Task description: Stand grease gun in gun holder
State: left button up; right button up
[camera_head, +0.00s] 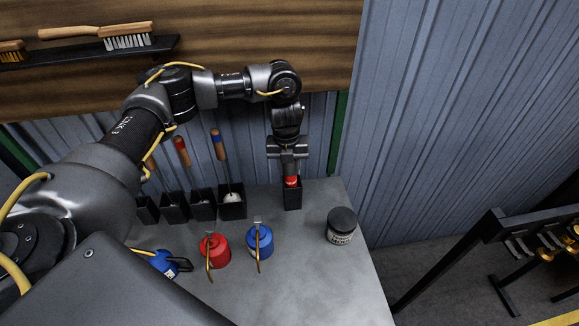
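The grease gun (291,182) shows as a small red part at the mouth of a narrow black upright box, the gun holder (293,197). The rest of the gun is hidden by the holder's walls and my gripper. My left gripper (289,170) points straight down over the holder. Its fingers are close together at the top of the red part and look shut on it. The gun looks upright, with its lower part inside the holder. My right gripper is not in view.
Several black boxes (203,206) holding wooden-handled tools stand left of the holder. A red oil can (215,252), a blue oil can (260,243) and a blue-black tool (163,263) are nearer. A dark-lidded jar (341,227) stands right. The bench front (310,285) is clear.

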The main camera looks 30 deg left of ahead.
pick_arm(q)
jog(key=o, duration=0.5)
jog(key=shift+o, duration=0.2)
jog(key=shift+r, duration=0.1)
jog(key=r, duration=0.3)
jog(key=r+b, duration=0.1)
jog(key=r, duration=0.3)
jog(key=r+b, duration=0.1)
jog(key=r, duration=0.2)
jog(key=shift+s+a+r, duration=0.2)
jog(key=shift+a+r, duration=0.1)
jog(key=shift+r, duration=0.05)
jog(key=shift+f, duration=0.1)
